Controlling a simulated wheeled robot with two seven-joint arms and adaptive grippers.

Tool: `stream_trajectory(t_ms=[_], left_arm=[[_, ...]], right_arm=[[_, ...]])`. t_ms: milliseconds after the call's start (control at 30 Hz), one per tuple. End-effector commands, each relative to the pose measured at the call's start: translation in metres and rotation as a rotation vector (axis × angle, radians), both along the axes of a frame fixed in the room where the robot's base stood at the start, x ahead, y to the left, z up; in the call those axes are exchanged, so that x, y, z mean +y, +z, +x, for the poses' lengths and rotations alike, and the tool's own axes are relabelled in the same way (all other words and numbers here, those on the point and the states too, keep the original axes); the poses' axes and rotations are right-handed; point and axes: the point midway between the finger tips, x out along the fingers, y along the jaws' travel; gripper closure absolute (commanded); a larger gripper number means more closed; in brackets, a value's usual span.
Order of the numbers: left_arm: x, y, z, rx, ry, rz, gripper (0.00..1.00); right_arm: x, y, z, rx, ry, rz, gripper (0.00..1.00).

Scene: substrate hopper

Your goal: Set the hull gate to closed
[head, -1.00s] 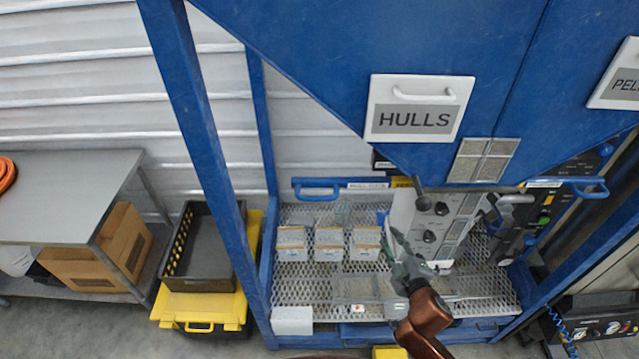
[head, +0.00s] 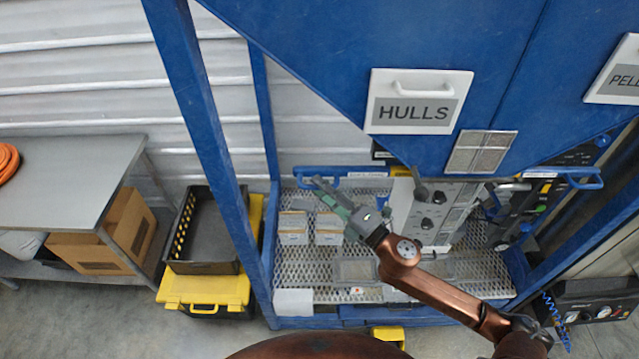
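The hull gate's blue handle (head: 312,171) sits below the hopper, to the left of its outlet. A white label (head: 367,174) is on the bar beside it; its text is too small to read clearly here. My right gripper (head: 308,192) is in front of and just below this handle in the picture, its fingers pointing up and left. The fingers look spread apart with nothing between them. I cannot tell whether they touch the handle. My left gripper is not in view.
The HULLS panel (head: 417,101) is on the blue hopper above. Small white boxes (head: 293,236) stand on the mesh shelf (head: 315,268) below my gripper. A grey control panel (head: 433,215) and a second blue handle (head: 582,181) are to the right. A blue post (head: 208,130) stands at left.

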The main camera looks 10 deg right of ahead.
Motion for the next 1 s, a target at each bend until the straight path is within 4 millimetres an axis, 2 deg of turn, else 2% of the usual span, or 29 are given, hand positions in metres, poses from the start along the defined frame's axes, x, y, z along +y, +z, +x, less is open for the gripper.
stream_trajectory(t_ms=[100, 367, 800, 1000], left_arm=[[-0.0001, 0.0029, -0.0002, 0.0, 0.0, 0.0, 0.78], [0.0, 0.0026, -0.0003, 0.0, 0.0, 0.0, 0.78], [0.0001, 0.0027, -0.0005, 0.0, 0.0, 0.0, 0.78], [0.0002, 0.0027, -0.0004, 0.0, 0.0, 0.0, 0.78]], right_arm=[[0.004, 0.0016, 0.0063, 0.0, -0.001, 0.0, 0.71], [0.005, 0.0007, 0.0076, 0.001, 0.0, -0.001, 0.71], [0.0048, 0.0008, 0.0074, 0.001, -0.001, 0.0, 1.0], [0.0047, 0.0006, 0.0073, 0.001, -0.001, 0.0, 1.0]])
